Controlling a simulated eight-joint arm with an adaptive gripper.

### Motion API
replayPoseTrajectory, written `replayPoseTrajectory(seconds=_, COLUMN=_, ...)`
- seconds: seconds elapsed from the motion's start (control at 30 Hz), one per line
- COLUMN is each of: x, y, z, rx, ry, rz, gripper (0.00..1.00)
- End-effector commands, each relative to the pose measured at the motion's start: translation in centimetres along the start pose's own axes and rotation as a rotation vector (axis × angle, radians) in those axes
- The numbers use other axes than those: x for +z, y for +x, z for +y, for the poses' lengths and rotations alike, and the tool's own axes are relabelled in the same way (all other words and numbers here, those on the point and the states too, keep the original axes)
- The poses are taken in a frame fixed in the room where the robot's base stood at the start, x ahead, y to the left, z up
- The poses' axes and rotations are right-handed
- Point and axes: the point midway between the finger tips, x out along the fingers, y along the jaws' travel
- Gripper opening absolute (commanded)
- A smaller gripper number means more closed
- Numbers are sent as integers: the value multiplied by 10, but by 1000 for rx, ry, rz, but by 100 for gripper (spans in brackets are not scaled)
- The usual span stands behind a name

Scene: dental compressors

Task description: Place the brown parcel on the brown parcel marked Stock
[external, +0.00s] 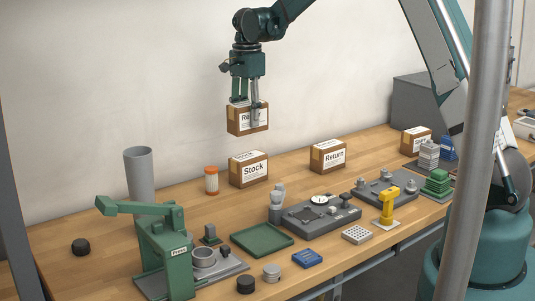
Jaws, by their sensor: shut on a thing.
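My gripper (246,104) is shut on a brown parcel (238,119) with a white label, partly covered by the fingers; the visible letters begin "Re". It holds the parcel upright in the air above the bench. The brown parcel marked Stock (249,170) stands on the wooden bench almost directly below in the picture, with a visible gap between the two. Its top is clear. Another brown parcel marked Return (328,156) stands to its right.
A further labelled parcel (416,141) is at right. A green press (165,250), green tray (262,239) and grey fixtures (316,213) fill the front.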

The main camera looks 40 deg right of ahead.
Motion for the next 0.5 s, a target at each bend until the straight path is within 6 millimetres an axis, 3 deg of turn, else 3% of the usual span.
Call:
replayPoseTrajectory(seconds=0.3, x=0, y=40, z=0, rx=0, ry=0, rz=0, gripper=21)
replayPoseTrajectory(seconds=0.5, x=0, y=45, z=0, rx=0, ry=0, rz=0, gripper=21)
